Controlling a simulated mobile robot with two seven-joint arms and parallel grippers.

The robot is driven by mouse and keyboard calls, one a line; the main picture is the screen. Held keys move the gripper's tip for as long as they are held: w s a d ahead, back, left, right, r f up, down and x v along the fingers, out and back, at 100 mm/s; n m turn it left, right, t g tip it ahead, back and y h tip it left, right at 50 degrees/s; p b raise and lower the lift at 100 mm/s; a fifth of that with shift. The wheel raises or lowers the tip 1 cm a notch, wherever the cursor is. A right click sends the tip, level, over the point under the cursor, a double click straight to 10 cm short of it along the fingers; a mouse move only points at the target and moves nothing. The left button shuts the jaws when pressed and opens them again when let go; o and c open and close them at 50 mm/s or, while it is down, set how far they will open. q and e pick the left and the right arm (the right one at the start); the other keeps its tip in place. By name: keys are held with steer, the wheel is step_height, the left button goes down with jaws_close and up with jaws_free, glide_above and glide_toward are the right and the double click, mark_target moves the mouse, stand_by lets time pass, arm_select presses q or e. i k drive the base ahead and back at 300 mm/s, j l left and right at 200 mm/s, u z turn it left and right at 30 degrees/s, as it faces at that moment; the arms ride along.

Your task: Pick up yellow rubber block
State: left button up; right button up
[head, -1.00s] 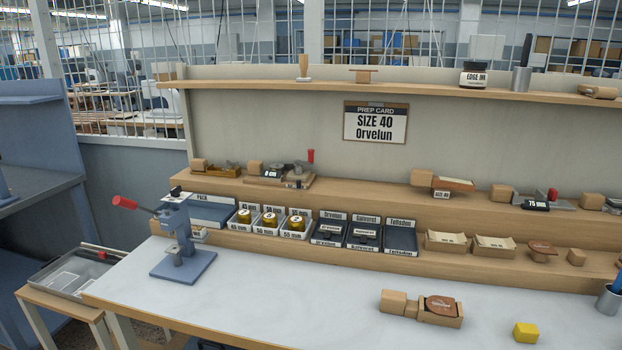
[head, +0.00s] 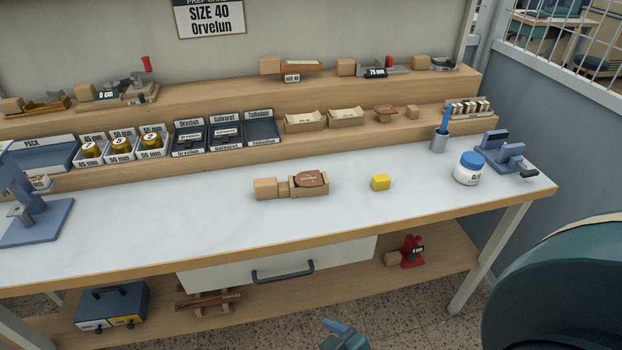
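The yellow rubber block (head: 380,183) sits on the pale worktop (head: 200,225), right of centre in the head view. Nothing touches it. A wooden holder with a brown oval piece (head: 311,179) lies to its left, with a clear gap between. A small teal and blue part (head: 345,336) shows at the bottom edge, well below and in front of the block. It looks like the tip of my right gripper, but most of it is cut off, so its opening is hidden. My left gripper is out of view.
A white jar with a blue lid (head: 468,168), a pen cup (head: 440,141) and a blue-grey clamp device (head: 503,153) stand to the block's right. Stepped wooden shelves (head: 380,132) with trays rise behind. The bench has a drawer (head: 280,266) below. The worktop around the block is clear.

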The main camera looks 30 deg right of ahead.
mark_target(379, 181)
steer(key=z, duration=1.35)
steer(key=u, duration=0.45)
steer(key=l+u, duration=0.15)
steer(key=u, duration=0.25)
steer(key=l+u, duration=0.1)
steer(key=u, duration=0.75)
steer(key=l+u, duration=0.35)
steer(key=k+l+u, duration=0.15)
steer(key=l+u, duration=0.15)
steer(key=k+l+u, duration=0.15)
steer(key=l+u, duration=0.2)
steer(key=k+l+u, duration=0.45)
steer(key=k+l, duration=0.2)
steer(key=l, duration=0.1)
